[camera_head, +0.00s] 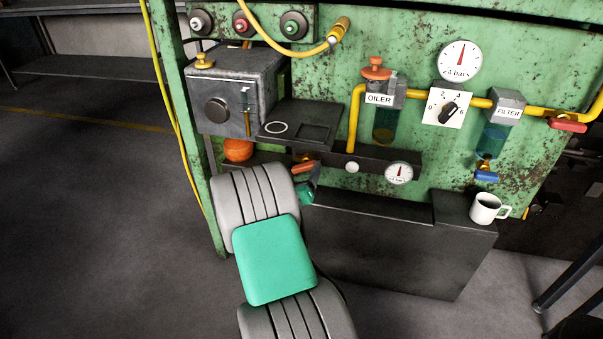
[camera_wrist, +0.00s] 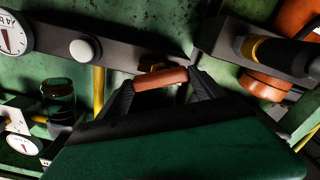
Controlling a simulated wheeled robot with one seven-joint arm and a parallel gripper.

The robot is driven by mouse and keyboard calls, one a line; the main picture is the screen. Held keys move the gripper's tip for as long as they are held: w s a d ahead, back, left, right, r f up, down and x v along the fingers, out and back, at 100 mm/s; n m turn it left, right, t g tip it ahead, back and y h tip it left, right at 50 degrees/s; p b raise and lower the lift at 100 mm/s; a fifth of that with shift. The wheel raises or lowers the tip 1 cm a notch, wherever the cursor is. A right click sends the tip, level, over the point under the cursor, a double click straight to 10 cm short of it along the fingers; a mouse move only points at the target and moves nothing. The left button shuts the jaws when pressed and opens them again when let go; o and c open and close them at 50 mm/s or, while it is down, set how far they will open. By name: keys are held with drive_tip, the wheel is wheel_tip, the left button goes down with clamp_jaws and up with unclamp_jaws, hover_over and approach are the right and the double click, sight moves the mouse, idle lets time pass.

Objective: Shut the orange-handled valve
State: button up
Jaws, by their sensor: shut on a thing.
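My green and grey arm comes up from below and hides part of the valve in the head view.
A gauge (camera_head: 399,173) and a white button (camera_head: 352,167) are on the ledge to the right. A white mug (camera_head: 488,208) stands on the dark box (camera_head: 398,240) below. A blue-handled valve (camera_head: 487,176) and red-handled valve (camera_head: 567,125) are farther right.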

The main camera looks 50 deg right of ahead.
drive_tip(key=n+p, duration=0.1)
drive_tip(key=n, duration=0.5)
drive_tip(key=shift+d+r+p, duration=0.1)
drive_tip(key=shift+r+p, duration=0.05)
drive_tip(key=shift+p, duration=0.15)
drive_tip(key=n+p, duration=0.2)
drive_tip(key=n, duration=0.4)
drive_tip(key=shift+n, duration=0.3)
drive_tip(key=o, duration=1.1)
drive_tip(key=shift+s+d, duration=0.1)
drive_tip(key=shift+s, duration=0.05)
drive_tip(key=shift+c, duration=0.2)
drive_tip(key=o, duration=0.3)
